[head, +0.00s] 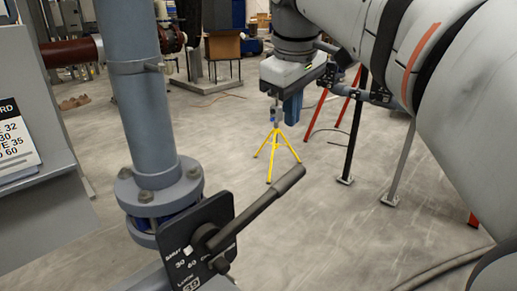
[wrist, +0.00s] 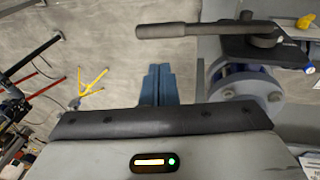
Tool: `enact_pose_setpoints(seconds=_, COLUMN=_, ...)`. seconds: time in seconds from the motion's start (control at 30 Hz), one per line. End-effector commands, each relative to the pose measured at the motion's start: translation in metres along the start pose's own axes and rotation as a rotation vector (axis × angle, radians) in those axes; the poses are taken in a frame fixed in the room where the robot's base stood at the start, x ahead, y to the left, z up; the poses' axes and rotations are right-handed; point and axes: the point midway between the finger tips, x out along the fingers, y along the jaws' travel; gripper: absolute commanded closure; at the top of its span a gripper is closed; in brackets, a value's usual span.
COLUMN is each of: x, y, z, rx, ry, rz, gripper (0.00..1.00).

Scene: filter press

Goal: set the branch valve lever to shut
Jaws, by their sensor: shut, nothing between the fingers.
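The branch valve lever (head: 265,205) is a dark handle running from its hub on the valve toward the upper right in the head view. Behind its hub is a black dial plate (head: 186,251) marked SHUT, 30, 60 and a partly hidden last word. A small white mark sits near SHUT. In the wrist view the lever (wrist: 170,31) lies across the top, its free end to the left. My gripper (head: 292,108) has blue fingers, shut and empty, pointing down beyond the lever. In the wrist view my gripper (wrist: 157,72) is apart from the lever, with a gap between them.
A grey vertical pipe (head: 135,90) with a bolted flange (head: 158,190) rises beside the dial plate. A panel with a printed card (head: 14,143) stands at the left. A yellow tripod (head: 275,150) and red-and-black stand legs are behind. Floor right of the lever is clear.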

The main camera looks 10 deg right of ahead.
Motion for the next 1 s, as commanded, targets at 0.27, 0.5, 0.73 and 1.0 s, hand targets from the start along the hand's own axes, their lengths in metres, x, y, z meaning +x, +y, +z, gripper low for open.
enact_pose_setpoints(seconds=0.27, x=0.054, y=-0.001, z=0.001, rx=0.001, ry=-0.003, rz=-0.002, gripper=1.0)
enact_pose_setpoints(seconds=0.5, x=0.101, y=0.0, z=0.001, rx=0.002, ry=-0.002, rz=-0.002, gripper=1.0)
enact_pose_setpoints(seconds=0.73, x=0.127, y=-0.001, z=0.0, rx=0.001, ry=0.001, rz=0.0, gripper=1.0)
enact_pose_setpoints(seconds=1.0, x=0.132, y=-0.001, z=0.0, rx=0.001, ry=0.002, rz=0.0, gripper=1.0)
